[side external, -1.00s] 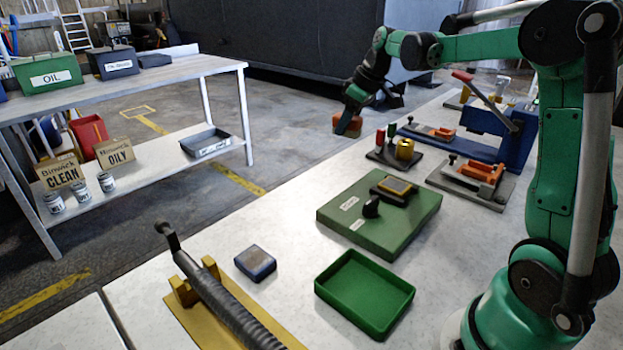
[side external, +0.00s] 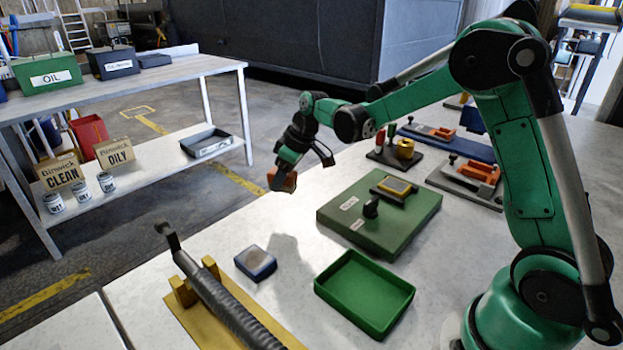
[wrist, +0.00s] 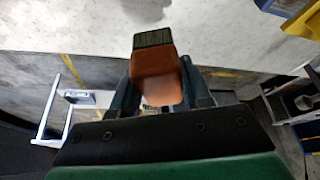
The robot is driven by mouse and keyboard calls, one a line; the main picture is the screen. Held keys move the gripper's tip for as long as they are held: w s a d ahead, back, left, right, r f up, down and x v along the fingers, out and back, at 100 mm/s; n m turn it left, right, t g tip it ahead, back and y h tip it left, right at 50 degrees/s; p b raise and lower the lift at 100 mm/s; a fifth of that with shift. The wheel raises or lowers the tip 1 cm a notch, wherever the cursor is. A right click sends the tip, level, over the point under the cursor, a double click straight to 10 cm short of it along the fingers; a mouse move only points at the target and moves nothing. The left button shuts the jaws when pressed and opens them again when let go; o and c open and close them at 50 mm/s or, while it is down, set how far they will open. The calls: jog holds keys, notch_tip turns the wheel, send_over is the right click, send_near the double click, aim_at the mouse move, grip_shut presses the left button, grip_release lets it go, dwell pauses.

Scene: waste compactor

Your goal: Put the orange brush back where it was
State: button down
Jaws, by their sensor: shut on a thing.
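The orange brush (side external: 284,183) is an orange block; in the wrist view the brush (wrist: 157,78) shows a dark bristle end pointing away from my gripper. My gripper (side external: 279,172) is shut on it, and the dark fingers (wrist: 162,100) sit on both sides of the block. The brush is held in the air near the table's (side external: 480,225) back-left edge, left of the green box with labels (side external: 345,215). The spot where the brush stood before is not marked in these frames.
A blue-edged block (side external: 256,262), an open green tray (side external: 365,293) and a ribbed dark bar on a yellow base (side external: 228,310) lie in front. A black stand with red, green and yellow parts (side external: 395,150) is behind. Bare table lies between block and green box.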

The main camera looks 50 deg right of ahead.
aim_at(280, 214)
notch_tip(280, 214, down, 6)
jog(key=shift+f, duration=0.25)
jog(key=shift+c, duration=2.1)
grip_release()
jog(key=shift+f, duration=0.15)
